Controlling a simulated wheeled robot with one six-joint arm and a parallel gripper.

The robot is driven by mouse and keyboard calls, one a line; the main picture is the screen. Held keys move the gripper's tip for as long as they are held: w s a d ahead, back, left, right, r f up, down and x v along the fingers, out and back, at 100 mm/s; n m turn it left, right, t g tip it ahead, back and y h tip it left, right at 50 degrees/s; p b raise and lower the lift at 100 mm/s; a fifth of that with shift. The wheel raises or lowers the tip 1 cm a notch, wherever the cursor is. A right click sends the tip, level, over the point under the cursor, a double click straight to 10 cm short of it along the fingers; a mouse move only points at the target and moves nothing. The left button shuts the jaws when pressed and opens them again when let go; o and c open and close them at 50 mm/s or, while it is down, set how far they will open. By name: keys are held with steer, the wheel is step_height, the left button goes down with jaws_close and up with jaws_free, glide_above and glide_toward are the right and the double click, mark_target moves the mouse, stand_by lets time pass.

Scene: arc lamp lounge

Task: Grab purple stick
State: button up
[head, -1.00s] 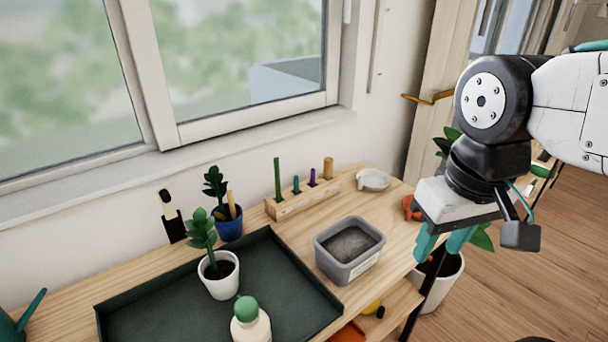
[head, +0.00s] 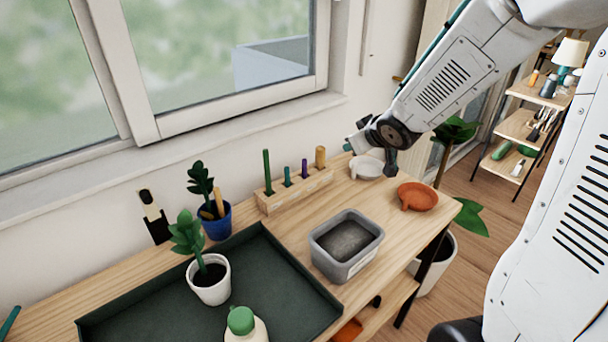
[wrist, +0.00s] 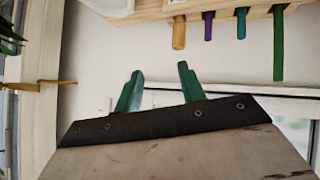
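The purple stick (head: 304,169) stands upright in a wooden rack (head: 292,193), between a short teal stick (head: 287,176) and a thick tan stick (head: 320,157). A taller green stick (head: 267,171) stands at the rack's left end. In the wrist view, which is upside down, the purple stick (wrist: 208,26) shows beyond my fingers, apart from them. My gripper (wrist: 158,87) has two teal fingers spread apart with nothing between them. In the head view my gripper is mostly hidden behind my wrist, near the wall, to the right of the rack.
A white dish (head: 366,167) and an orange dish (head: 417,197) lie right of the rack. A grey bin (head: 345,262) stands in front. A dark tray (head: 262,270) and potted plants are left. The window and wall are close behind.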

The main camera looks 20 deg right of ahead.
mark_target(306, 163)
steer(key=w+a+f+n+y, duration=0.1)
steer(key=w+a+f+y, duration=0.1)
steer(key=w+a+f, duration=0.1)
steer(key=w+a+f+n+y, duration=0.1)
steer(key=w+a+f+y, duration=0.1)
steer(key=w+a+f, duration=0.1)
steer(key=w+a+f+t+y, duration=0.1)
steer(key=w+a+f+y, duration=0.2)
steer(key=w+f, duration=0.1)
steer(key=shift+w+f+n, duration=0.15)
steer(key=shift+f+n, duration=0.25)
steer(key=shift+f, duration=0.2)
jaws_close()
